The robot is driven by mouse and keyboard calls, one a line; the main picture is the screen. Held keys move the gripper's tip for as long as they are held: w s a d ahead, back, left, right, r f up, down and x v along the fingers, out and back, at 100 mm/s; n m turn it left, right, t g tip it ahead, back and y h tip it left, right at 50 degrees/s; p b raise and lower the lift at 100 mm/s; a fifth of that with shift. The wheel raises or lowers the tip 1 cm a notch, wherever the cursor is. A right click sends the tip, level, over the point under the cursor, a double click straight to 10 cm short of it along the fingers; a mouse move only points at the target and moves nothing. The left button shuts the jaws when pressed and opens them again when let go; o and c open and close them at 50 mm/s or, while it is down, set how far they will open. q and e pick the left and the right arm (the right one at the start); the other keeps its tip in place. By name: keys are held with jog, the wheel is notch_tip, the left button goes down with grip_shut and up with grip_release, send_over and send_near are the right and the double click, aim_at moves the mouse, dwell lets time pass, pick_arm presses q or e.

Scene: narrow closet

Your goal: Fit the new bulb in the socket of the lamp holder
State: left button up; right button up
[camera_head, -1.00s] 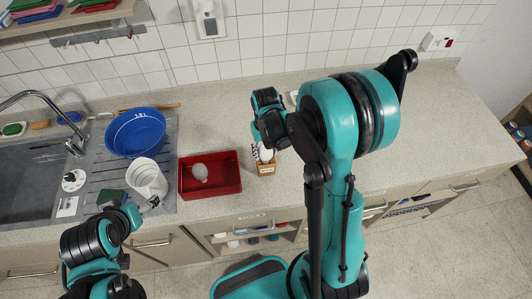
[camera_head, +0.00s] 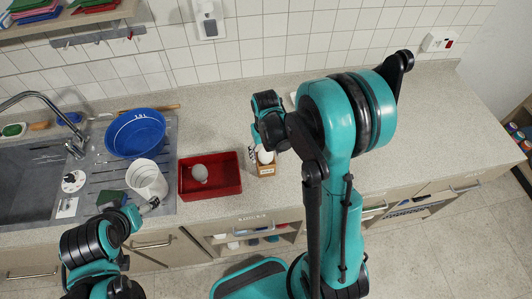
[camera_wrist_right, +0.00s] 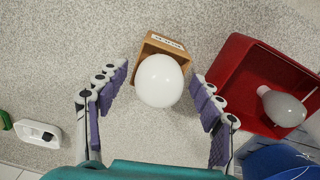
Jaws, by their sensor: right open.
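The white round bulb (camera_head: 265,156) sits in a small labelled wooden box (camera_head: 266,171) on the counter. In the right wrist view the bulb (camera_wrist_right: 160,80) lies between the spread fingers of my right gripper (camera_wrist_right: 159,87); gaps show on both sides. A white oval fitting with a dark spot (camera_wrist_right: 38,132), possibly the lamp holder, is at the lower left of that view; in the head view my right arm mostly hides it. A greyish bulb (camera_head: 200,173) lies in the red tray (camera_head: 211,197). My left gripper (camera_head: 146,206) is low by a white bucket; its fingers are unclear.
The red tray stands close left of the box. Farther left are the white bucket (camera_head: 147,179), blue basin (camera_head: 135,132) and sink (camera_head: 32,185). A tiled wall bounds the back. The counter to the right (camera_head: 445,125) is clear.

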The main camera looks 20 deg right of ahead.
notch_tip(320, 180, up, 12)
jog(key=p, duration=0.2)
jog(key=s+a+r+t, duration=0.2)
jog(key=s+r+t, duration=0.1)
jog(key=s, duration=0.2)
jog(key=s+a+r+n+t, duration=0.1)
jog(key=s+a+r+t, duration=0.1)
jog(key=s, duration=0.4)
jog(key=shift+a+r+t, duration=0.4)
jog(key=shift+r+t, duration=0.5)
jog(key=shift+t, duration=0.2)
jog(key=shift+f, duration=0.1)
notch_tip(320, 180, down, 17)
jog(key=b, duration=1.7)
jog(key=shift+r, duration=0.2)
jog(key=shift+s, duration=0.1)
